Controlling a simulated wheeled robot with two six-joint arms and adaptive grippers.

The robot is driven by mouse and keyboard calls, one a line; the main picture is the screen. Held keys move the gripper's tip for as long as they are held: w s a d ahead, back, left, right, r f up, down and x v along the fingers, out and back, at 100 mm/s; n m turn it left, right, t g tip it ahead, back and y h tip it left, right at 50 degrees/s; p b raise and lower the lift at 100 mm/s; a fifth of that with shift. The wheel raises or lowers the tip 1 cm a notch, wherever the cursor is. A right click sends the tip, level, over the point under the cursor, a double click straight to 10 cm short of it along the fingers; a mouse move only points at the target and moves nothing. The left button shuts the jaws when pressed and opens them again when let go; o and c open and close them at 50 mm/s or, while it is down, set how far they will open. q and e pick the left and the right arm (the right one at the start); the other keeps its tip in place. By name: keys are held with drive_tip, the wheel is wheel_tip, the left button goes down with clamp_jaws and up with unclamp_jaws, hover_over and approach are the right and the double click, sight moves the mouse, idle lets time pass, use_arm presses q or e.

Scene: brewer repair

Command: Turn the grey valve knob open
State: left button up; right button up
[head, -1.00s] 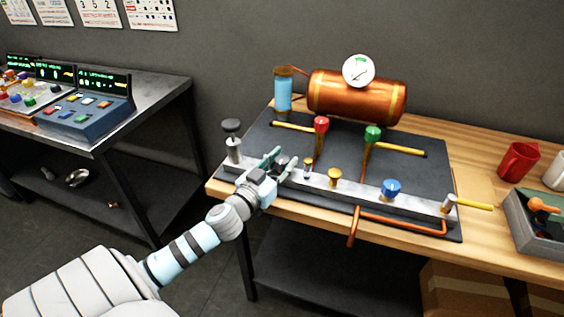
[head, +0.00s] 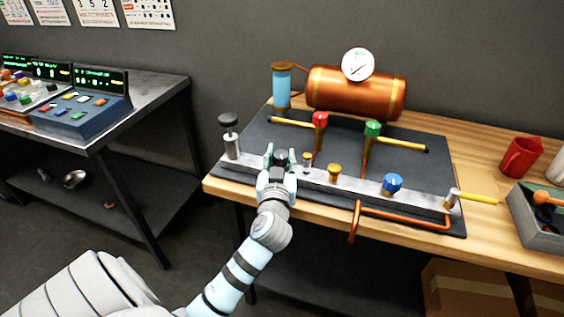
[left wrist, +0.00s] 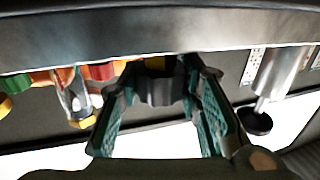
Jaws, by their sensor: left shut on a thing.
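The grey valve knob (head: 281,156) is on the light metal bar (head: 318,180) near its left part. My left gripper (head: 279,159) reaches it from the front, with one finger on each side of the knob, and is shut on it. In the left wrist view the dark knob (left wrist: 158,88) sits between the two green-padded fingers of my left gripper (left wrist: 158,95). The fingers hide part of the knob in the head view. My right gripper is not in view.
A black-topped post (head: 230,135) stands left of the gripper, and a small brass fitting (head: 308,161) is close on its right. A brass knob (head: 334,172), a blue knob (head: 392,183), and red (head: 320,119) and green (head: 373,129) valve handles are farther right. A copper tank (head: 357,93) stands behind.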

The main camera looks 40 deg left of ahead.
sight(281, 162)
use_arm(q)
drive_tip(key=shift+r+n+g+y, duration=0.1)
drive_tip(key=shift+n+g+y, duration=0.2)
drive_tip(key=shift+y, duration=0.1)
drive_tip(key=o, duration=1.2)
drive_tip(key=shift+w, duration=0.1)
drive_tip(key=shift+s+d, duration=0.3)
drive_tip(key=shift+s, duration=0.05)
drive_tip(key=v, duration=0.7)
drive_tip(key=shift+w+a, duration=0.1)
